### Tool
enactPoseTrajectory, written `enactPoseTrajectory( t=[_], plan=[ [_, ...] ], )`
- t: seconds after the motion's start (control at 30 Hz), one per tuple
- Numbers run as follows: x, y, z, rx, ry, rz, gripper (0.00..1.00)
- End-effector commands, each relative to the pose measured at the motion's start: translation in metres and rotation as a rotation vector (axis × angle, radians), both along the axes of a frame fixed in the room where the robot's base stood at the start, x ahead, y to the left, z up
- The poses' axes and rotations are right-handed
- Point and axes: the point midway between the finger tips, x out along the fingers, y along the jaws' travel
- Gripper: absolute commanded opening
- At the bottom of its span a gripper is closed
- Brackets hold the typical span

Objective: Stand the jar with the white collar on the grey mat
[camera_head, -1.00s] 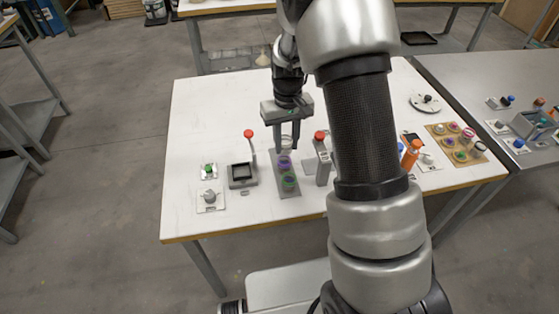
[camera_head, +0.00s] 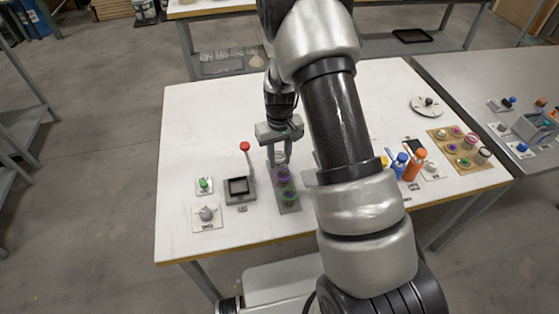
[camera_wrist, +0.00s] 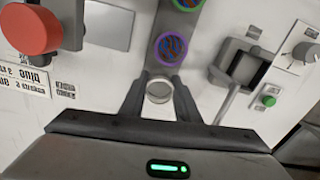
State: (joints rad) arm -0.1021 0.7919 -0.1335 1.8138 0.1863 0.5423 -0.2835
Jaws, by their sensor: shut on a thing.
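A grey rack strip (camera_head: 291,209) stands on the white table. It holds a jar with a purple collar (camera_head: 283,174) and one with a green collar (camera_head: 289,197). My gripper (camera_head: 279,160) points down at the strip's far end. In the wrist view its fingers (camera_wrist: 158,92) are shut on the jar with the white collar (camera_wrist: 158,89), seen from above beside the purple-collared jar (camera_wrist: 170,49). Whether the jar's base is lifted is hidden. A flat grey rectangle (camera_wrist: 108,25) lies to the left in the wrist view; I cannot tell if it is the mat.
A red-topped lever (camera_head: 245,147) rises by a dark square tray (camera_head: 239,187) left of the rack. A red knob (camera_wrist: 30,28) stands close in the wrist view. Orange (camera_head: 414,164) and blue bottles stand right of my arm.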

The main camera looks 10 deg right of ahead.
Motion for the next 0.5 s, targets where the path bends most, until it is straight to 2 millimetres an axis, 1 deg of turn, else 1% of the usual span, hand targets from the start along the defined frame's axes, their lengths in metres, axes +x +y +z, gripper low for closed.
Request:
enactPoseTrajectory(
  t=[0.03, 0.1, 0.33, 0.43, 0.47, 0.5],
  plan=[
    [-0.0006, -0.0002, -0.0083, 0.0, 0.002, 0.0, 0.07],
    [-0.0003, -0.0001, -0.014, 0.0, 0.001, 0.0, 0.07],
    [0.0002, -0.0001, -0.0142, 0.0, -0.001, 0.0, 0.07],
    [0.0001, -0.0002, -0.0181, 0.0, -0.001, 0.0, 0.07],
    [0.0002, -0.0002, -0.0177, 0.0, -0.001, 0.0, 0.31],
    [0.0002, -0.0002, -0.0165, 0.0, -0.001, 0.0, 0.37]
  ],
)
